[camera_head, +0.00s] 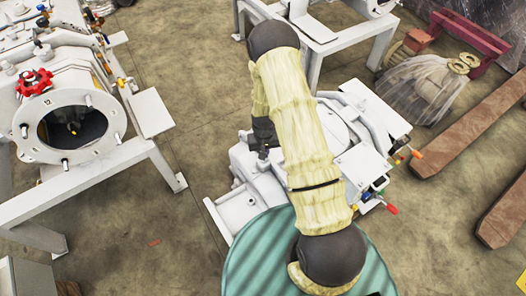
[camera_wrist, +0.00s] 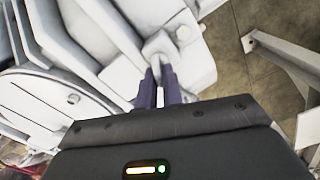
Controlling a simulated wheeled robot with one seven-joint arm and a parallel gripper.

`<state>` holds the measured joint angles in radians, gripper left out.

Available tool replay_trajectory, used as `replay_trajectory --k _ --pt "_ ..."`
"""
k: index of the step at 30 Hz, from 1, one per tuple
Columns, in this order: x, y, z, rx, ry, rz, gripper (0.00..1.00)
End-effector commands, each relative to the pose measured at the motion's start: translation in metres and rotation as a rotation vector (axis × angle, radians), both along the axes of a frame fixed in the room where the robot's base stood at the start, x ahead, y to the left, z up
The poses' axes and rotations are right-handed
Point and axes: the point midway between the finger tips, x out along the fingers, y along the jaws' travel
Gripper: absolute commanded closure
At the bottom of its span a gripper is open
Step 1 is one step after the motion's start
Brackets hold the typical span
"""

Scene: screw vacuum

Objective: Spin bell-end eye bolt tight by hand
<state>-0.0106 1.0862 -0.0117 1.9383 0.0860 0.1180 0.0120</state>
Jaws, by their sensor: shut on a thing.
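My gripper (camera_wrist: 158,78) shows in the wrist view with its two dark purple fingers close together. It is shut on a small grey piece, the eye bolt (camera_wrist: 156,66), at the edge of a white machine block. The fingertips hide most of the bolt, so its bell end and thread cannot be made out. In the head view my gripper (camera_head: 262,158) is a small dark shape beside my yellow-sleeved arm, over the white machine (camera_head: 240,207). The bolt cannot be made out there.
A white chamber (camera_head: 68,125) with a round opening and a red handwheel (camera_head: 34,82) stands on a frame at the left. A green ribbed round surface (camera_head: 262,262) lies in front. Brown beams (camera_head: 470,125) lie at the right. Floor between the machines is mostly clear.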

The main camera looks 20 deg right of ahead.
Motion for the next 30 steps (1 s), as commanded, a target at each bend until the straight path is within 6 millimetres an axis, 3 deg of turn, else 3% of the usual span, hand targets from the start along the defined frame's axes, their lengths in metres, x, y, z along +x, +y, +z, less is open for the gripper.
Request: replay_trajectory --k 9,22,23,25,30 --pt "0.0 -0.0014 0.0019 -0.001 0.0 -0.111 1.0" --pt "0.0001 -0.0011 0.0019 -0.001 0.0 -0.119 1.0" --pt "0.0002 -0.0011 0.0019 0.0 0.0 -0.119 0.86" --pt "0.0002 -0.0009 0.0018 0.0 -0.001 -0.119 0.72" --pt "0.0002 -0.0005 0.001 0.0 0.0 -0.118 0.7"
